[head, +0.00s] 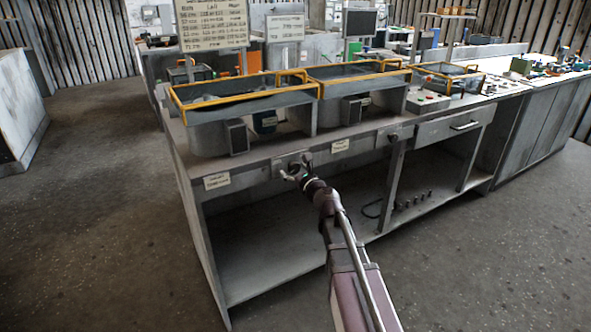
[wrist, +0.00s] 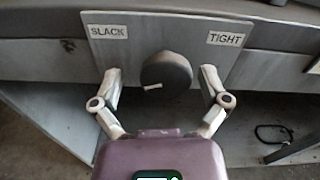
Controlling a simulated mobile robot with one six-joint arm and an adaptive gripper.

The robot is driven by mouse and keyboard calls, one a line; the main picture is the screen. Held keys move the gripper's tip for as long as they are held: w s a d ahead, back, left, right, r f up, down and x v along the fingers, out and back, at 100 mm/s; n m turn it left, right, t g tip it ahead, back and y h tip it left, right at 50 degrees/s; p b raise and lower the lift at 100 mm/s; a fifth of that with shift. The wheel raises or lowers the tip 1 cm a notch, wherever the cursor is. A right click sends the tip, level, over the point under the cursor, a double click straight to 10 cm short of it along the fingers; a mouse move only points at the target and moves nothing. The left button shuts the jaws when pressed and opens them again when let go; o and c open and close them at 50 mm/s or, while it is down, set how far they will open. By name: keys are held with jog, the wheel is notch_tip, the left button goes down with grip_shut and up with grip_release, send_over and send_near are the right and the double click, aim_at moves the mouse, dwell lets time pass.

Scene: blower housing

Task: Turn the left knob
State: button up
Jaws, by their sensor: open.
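The left knob (wrist: 166,73) is a dark round knob with a small white pointer mark at its lower left. It sits on a grey metal plate (wrist: 170,34) labelled SLACK on the left and TIGHT on the right. In the head view the plate (head: 281,163) is on the bench's front edge, and my gripper hides most of the knob. My gripper (wrist: 160,82) is open, with one finger to the left of the knob and one to the right. Gaps show between both fingers and the knob. In the head view my gripper (head: 295,174) is at the plate.
A second knob (head: 393,138) is further right on the bench front (head: 244,178). Yellow-railed trays (head: 245,92) stand on top. The open shelf (head: 262,262) below is mostly bare; a cable (wrist: 276,133) lies at right. Floor (head: 100,220) at left is clear.

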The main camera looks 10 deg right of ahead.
jog(key=shift+d, duration=0.1)
jog(key=shift+d, duration=0.15)
jog(key=c, duration=1.1)
jog(key=shift+a, duration=0.2)
jog(key=shift+c, duration=0.2)
jog(key=shift+d, duration=0.1)
